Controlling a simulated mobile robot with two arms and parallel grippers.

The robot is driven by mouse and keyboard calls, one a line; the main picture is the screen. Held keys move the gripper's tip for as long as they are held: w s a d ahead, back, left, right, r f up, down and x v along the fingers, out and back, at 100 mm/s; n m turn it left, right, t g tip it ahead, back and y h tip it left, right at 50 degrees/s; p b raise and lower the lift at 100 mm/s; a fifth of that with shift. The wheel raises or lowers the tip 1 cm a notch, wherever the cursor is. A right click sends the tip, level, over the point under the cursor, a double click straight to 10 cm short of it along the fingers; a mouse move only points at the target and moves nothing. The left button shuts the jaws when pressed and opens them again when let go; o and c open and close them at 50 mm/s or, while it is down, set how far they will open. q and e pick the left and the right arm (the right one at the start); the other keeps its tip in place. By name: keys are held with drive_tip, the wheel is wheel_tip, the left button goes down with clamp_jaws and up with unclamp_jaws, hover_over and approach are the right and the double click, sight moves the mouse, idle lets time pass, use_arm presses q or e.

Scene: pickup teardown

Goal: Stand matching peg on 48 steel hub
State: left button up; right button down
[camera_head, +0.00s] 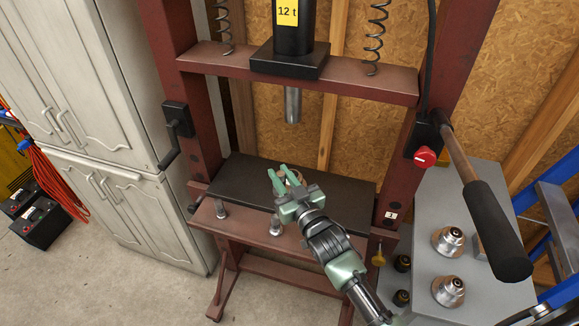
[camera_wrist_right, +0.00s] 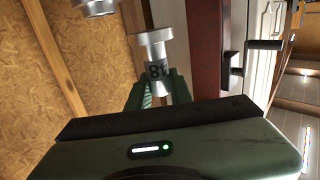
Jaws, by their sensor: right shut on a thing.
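My right gripper (camera_head: 283,181) is above the dark press bed (camera_head: 240,183), under the steel ram (camera_head: 291,106). It is shut on a steel flanged peg (camera_wrist_right: 152,48), which stands up between the green fingers in the right wrist view. Dark digits that look like 48 are on its side. In the head view the held peg is mostly hidden by the gripper. Whether its lower end touches anything is hidden. Two steel hubs (camera_head: 448,240) (camera_head: 448,291) sit on the grey cabinet at the right. My left gripper is not in view.
A black-gripped lever (camera_head: 497,230) reaches over the grey cabinet top (camera_head: 430,195). The left part of the press bed is clear.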

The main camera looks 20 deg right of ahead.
drive_tip(key=shift+w+d, duration=0.2)
drive_tip(key=shift+d, duration=0.05)
drive_tip(key=shift+w+d+b, duration=0.4)
drive_tip(key=shift+w+b, duration=0.1)
drive_tip(key=shift+w, duration=0.1)
drive_tip(key=shift+w+d+f+b, duration=0.15)
drive_tip(key=shift+w+d+b, duration=0.5)
drive_tip(key=shift+w, duration=0.35)
drive_tip(key=shift+w+d+f+b, duration=0.15)
drive_tip(key=shift+w+d+b, duration=0.55)
drive_tip(key=shift+w, duration=0.35)
drive_tip(key=shift+w+d+f+b, duration=0.15)
drive_tip(key=shift+w+d+b, duration=0.5)
drive_tip(key=shift+w, duration=0.35)
drive_tip(key=shift+w+d+f, duration=0.1)
drive_tip(key=shift+f, duration=0.1)
drive_tip(key=shift+f+b, duration=0.45)
drive_tip(key=shift+f, duration=0.05)
drive_tip(key=shift+f, duration=0.1)
